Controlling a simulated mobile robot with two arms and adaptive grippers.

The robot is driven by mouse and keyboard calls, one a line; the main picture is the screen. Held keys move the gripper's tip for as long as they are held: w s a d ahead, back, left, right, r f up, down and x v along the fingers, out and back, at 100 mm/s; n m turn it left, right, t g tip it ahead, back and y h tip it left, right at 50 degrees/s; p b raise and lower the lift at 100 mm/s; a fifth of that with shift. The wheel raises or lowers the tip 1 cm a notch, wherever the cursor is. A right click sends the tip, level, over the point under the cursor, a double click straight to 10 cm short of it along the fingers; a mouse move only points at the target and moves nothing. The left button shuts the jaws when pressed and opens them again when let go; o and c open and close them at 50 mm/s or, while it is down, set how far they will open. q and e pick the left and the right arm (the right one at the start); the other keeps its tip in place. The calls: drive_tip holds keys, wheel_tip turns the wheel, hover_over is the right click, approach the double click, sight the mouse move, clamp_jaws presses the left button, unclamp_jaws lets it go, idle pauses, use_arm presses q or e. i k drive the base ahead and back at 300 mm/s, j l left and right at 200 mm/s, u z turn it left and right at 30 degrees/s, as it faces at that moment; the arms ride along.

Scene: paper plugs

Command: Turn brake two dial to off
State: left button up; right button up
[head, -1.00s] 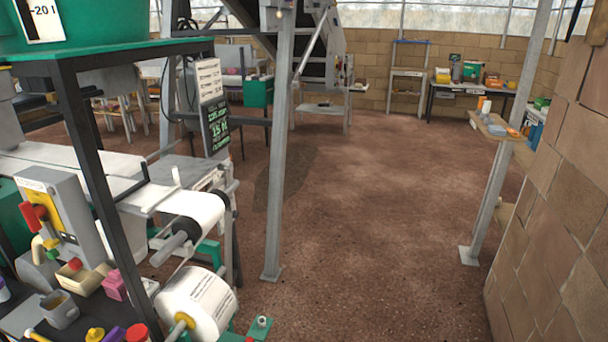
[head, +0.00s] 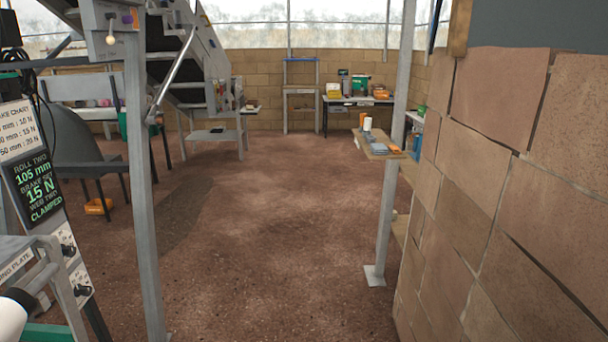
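A dark display board (head: 37,189) at the left edge reads "ROLL TWO 105 mm", a brake line, "15 N", "WEB TWO CLAMPED". Below it a pale panel carries two small dark round knobs, an upper knob (head: 68,249) and a lower knob (head: 82,290). Their labels and settings are too small to read, so I cannot tell whether either is the brake two dial. A white brake chart (head: 18,131) is above the display. Neither of my grippers is in view.
A grey post (head: 143,190) stands just right of the display. A rough stone wall (head: 500,190) closes off the right side, with a thin post (head: 385,200) and small shelf (head: 378,147) before it. The brown floor (head: 260,240) between is clear. A stocked table (head: 360,102) stands far back.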

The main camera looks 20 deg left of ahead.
sight(68, 251)
drive_tip(key=i+u, duration=0.25)
drive_tip(key=u, duration=0.15)
drive_tip(key=i+u, duration=0.3)
drive_tip(key=u, duration=0.15)
drive_tip(key=i+l+u, duration=0.1)
drive_tip(key=i+u, duration=0.15)
drive_tip(key=u, duration=0.15)
drive_tip(key=i+l+u, duration=0.15)
drive_tip(key=u, duration=0.3)
drive_tip(key=i+l+u, duration=0.25)
drive_tip(key=u, duration=0.15)
